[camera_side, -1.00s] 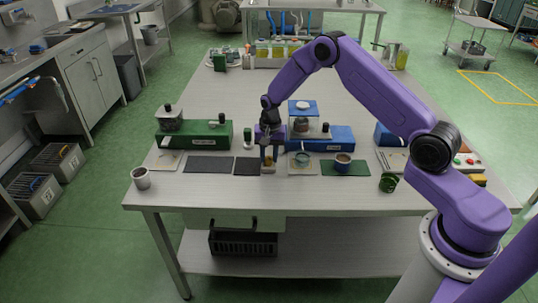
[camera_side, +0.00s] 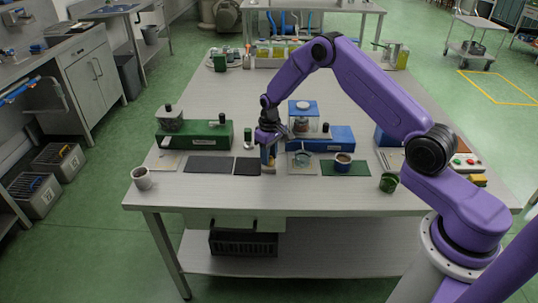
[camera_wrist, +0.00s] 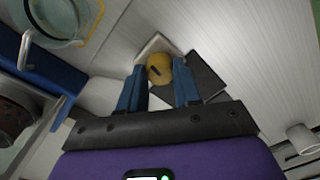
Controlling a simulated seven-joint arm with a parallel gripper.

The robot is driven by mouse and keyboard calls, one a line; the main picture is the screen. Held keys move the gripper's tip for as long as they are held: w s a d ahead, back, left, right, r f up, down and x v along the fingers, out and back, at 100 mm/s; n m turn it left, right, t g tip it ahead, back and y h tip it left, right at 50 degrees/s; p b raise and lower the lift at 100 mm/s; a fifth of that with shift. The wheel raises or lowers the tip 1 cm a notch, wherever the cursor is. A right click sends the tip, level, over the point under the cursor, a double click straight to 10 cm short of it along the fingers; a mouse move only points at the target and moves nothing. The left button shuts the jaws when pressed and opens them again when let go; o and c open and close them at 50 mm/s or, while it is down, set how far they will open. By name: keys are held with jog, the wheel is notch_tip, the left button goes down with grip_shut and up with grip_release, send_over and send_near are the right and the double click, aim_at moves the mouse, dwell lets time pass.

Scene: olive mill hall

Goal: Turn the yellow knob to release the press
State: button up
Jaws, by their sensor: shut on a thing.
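The yellow knob (camera_wrist: 159,68) shows in the wrist view between my two blue fingers, with a short dark mark on its top. It stands over a pale square base (camera_wrist: 152,45). My gripper (camera_wrist: 160,75) is shut on the knob, with one finger on each side. In the side view my gripper (camera_side: 268,163) points straight down at the near middle of the table, and its fingers mostly hide the knob. I cannot tell which part is the press.
A green machine (camera_side: 185,139) stands to the left and a blue machine (camera_side: 338,139) with a clear jar to the right. Dark mats (camera_side: 208,164) lie beside the knob. A pale cup (camera_side: 141,178) stands at the front left corner. A button panel (camera_side: 464,163) is at the right.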

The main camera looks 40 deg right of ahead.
jog(key=shift+n, duration=0.9)
jog(key=o, duration=1.1)
jog(key=shift+c, duration=0.2)
jog(key=shift+r, duration=0.1)
notch_tip(320, 180, up, 17)
jog(key=shift+d+r, duration=0.15)
jog(key=shift+d, duration=0.1)
jog(key=shift+a, duration=0.15)
